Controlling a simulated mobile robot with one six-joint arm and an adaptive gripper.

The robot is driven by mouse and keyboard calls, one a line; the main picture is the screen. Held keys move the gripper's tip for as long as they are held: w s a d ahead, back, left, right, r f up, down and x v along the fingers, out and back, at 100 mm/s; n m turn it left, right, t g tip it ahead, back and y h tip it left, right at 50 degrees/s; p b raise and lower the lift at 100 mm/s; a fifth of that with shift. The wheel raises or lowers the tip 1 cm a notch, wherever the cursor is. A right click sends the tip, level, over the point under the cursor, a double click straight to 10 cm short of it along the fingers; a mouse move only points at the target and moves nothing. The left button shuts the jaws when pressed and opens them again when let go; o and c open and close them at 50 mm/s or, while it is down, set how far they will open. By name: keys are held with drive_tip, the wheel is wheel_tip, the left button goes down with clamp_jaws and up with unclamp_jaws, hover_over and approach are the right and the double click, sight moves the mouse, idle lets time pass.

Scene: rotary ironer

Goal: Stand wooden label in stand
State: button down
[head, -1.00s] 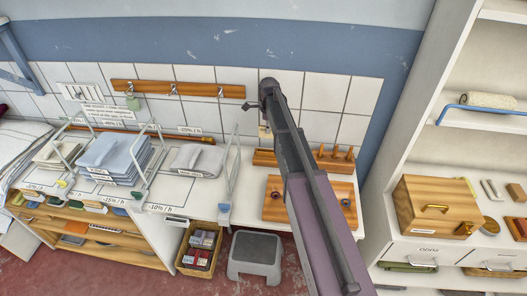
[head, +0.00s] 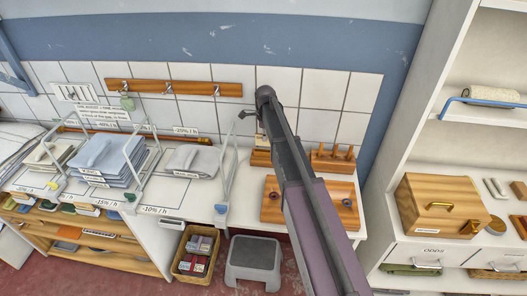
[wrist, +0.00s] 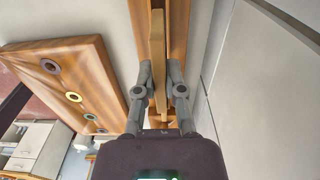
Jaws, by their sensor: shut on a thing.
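The wooden label is a thin, light-wood piece (wrist: 158,45) seen edge-on between the fingers of my gripper (wrist: 161,78) in the wrist view. My gripper is shut on it. The wooden stand (wrist: 181,22) is a longer, darker strip behind the label, and the label lines up along it. In the head view the stand (head: 260,158) sits at the back of the white counter, partly hidden by my arm. A pale bit just above it looks like the label (head: 259,141). I cannot tell whether the label touches the stand or is in its slot.
A wooden board with ringed holes (head: 270,211) lies in front of the stand; it also shows in the wrist view (wrist: 68,70). A pegged block (head: 332,160) stands to the right. Folded cloths (head: 108,158) and wire frames are at left. The tiled wall is close behind.

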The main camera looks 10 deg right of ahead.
sight(265, 145)
drive_tip(key=shift+f+b, duration=0.5)
drive_tip(key=shift+f, duration=0.35)
drive_tip(key=shift+f+b, duration=1.85)
drive_tip(key=shift+b, duration=0.05)
drive_tip(key=shift+f, duration=0.15)
drive_tip(key=c, duration=0.7)
unclamp_jaws()
drive_tip(key=shift+c, duration=0.2)
wheel_tip(265, 145, up, 12)
drive_tip(key=p, duration=1.2)
drive_tip(key=shift+r, duration=0.2)
